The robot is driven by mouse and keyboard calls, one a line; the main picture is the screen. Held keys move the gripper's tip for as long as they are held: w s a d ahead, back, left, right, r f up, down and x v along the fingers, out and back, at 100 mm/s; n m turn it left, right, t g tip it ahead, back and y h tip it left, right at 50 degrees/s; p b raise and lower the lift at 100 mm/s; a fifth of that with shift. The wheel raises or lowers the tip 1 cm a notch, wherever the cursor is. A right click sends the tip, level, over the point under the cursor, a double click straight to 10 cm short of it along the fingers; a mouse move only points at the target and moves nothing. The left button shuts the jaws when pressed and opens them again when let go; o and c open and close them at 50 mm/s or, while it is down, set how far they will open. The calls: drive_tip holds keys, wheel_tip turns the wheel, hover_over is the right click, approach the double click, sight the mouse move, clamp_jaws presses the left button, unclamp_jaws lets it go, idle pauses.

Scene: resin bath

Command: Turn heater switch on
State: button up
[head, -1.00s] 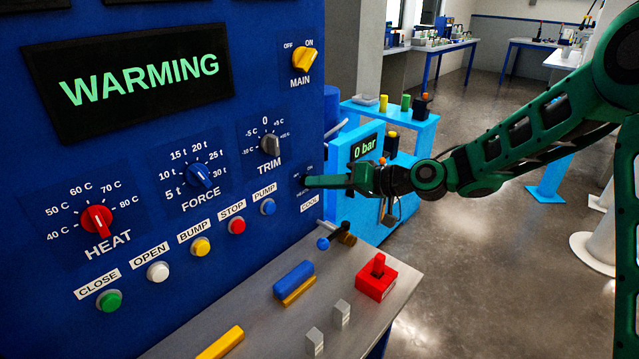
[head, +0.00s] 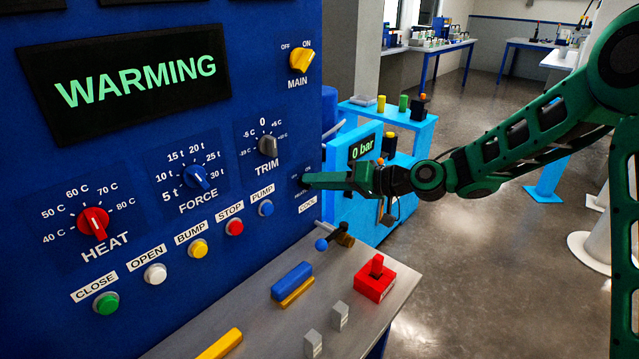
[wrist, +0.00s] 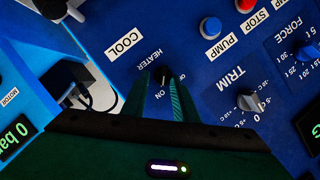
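The heater switch (wrist: 163,75) is a small black knob on the blue panel. In the wrist view it sits between the tips of my gripper (wrist: 160,84). The word HEATER is beside it, and ON shows between the fingers. A small gap seems to show around the knob, but I cannot tell whether the fingers touch it. In the head view my gripper (head: 308,180) reaches in from the right to the panel's right edge, and its fingers hide most of the switch. The display (head: 135,82) reads WARMING. The yellow main switch (head: 301,60) points toward ON.
The trim knob (head: 267,146) and the blue pump button (head: 265,208) are close left of my gripper. A light-blue unit (head: 362,200) reading 0 bar stands just behind.

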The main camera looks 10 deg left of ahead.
drive_tip(key=v, duration=1)
drive_tip(key=shift+d, duration=0.35)
drive_tip(key=shift+r, duration=0.1)
drive_tip(key=s+d+f+m+h, duration=0.1)
drive_tip(key=s+d+f+h, duration=0.2)
drive_tip(key=d, duration=0.6)
drive_tip(key=s+d+f+m+h, duration=0.1)
drive_tip(key=s+d+m+h, duration=0.2)
drive_tip(key=d, duration=0.6)
drive_tip(key=s+d+f+h, duration=0.25)
drive_tip(key=d+h, duration=0.25)
drive_tip(key=d, duration=0.4)
drive_tip(key=s+d+m+g+h, duration=0.1)
drive_tip(key=s+d+m, duration=0.1)
drive_tip(key=s+d, duration=0.3)
drive_tip(key=s+d+r+m+g+h, duration=0.1)
drive_tip(key=s+d+m, duration=0.2)
drive_tip(key=s, duration=0.9)
drive_tip(key=s+d+m+g+h, duration=0.1)
drive_tip(key=s+d+m, duration=0.2)
drive_tip(key=s+d, duration=0.5)
drive_tip(key=shift+s+d+r+g, duration=0.25)
drive_tip(key=shift+s+r+g, duration=0.1)
drive_tip(key=shift+r+g, duration=0.05)
drive_tip(key=shift+a, duration=0.1)
